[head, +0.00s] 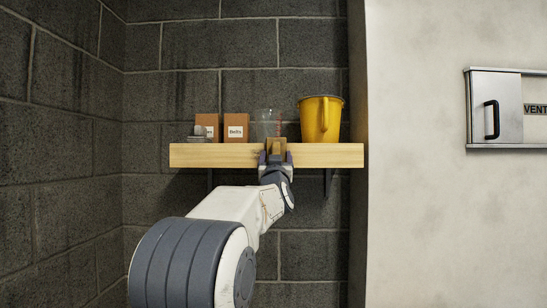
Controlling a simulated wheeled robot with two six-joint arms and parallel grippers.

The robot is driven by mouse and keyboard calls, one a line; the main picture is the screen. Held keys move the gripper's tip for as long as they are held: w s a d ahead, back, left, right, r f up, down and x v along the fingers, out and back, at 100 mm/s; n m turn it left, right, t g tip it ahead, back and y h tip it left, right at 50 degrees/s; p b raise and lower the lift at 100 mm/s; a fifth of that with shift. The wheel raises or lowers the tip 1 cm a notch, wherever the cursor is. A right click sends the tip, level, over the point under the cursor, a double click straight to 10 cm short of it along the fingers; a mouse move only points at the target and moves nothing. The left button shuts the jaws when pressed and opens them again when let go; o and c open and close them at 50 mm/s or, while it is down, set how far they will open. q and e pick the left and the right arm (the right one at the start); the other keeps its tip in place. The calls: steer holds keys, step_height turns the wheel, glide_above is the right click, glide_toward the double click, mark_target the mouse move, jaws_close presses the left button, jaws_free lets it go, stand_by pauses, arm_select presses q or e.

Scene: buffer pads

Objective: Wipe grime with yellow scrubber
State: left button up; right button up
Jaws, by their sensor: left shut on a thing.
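My left gripper (276,157) is in front of the wooden shelf, near the middle of its front edge. It is shut on a small tan-yellow block, which looks like the yellow scrubber (277,145). The gripper's fingers partly hide the block. I cannot tell whether the block touches the shelf. I cannot make out any clear patch of grime. My right gripper is not in view.
A metal vent panel (498,107) is on the pale wall at right.

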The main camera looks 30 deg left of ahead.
mark_target(258, 153)
arm_select(q)
steer(key=shift+s+a+b, duration=0.3)
steer(key=shift+a+b, duration=0.1)
steer(key=shift+a, duration=0.15)
steer(key=shift+s+a+b, duration=0.3)
steer(key=shift+a+b, duration=0.1)
steer(key=shift+a, duration=0.15)
steer(key=a, duration=0.1)
steer(key=s+b, duration=0.1)
steer(key=a+b, duration=0.1)
steer(key=shift+s+a+f, duration=0.2)
steer(key=shift+s+a, duration=0.05)
steer(key=shift+a, duration=0.05)
steer(key=shift+s+a+r+b, duration=0.1)
steer(key=shift+s+a+b, duration=0.45)
steer(key=shift+a+b, duration=0.3)
steer(key=shift+r, duration=0.1)
steer(key=shift+s+d+b, duration=0.15)
steer(key=shift+s+b, duration=0.25)
steer(key=shift+s+d+r+b, duration=0.1)
steer(key=shift+s+d+b, duration=0.4)
steer(key=shift+s, duration=0.25)
steer(key=shift+s+d+f+b, duration=0.1)
steer(key=shift+s+d+b, duration=0.4)
steer(key=shift+s, duration=0.2)
steer(key=shift+s+d+r+b, duration=0.1)
steer(key=shift+s+d+b, duration=0.4)
steer(key=shift+s, duration=0.25)
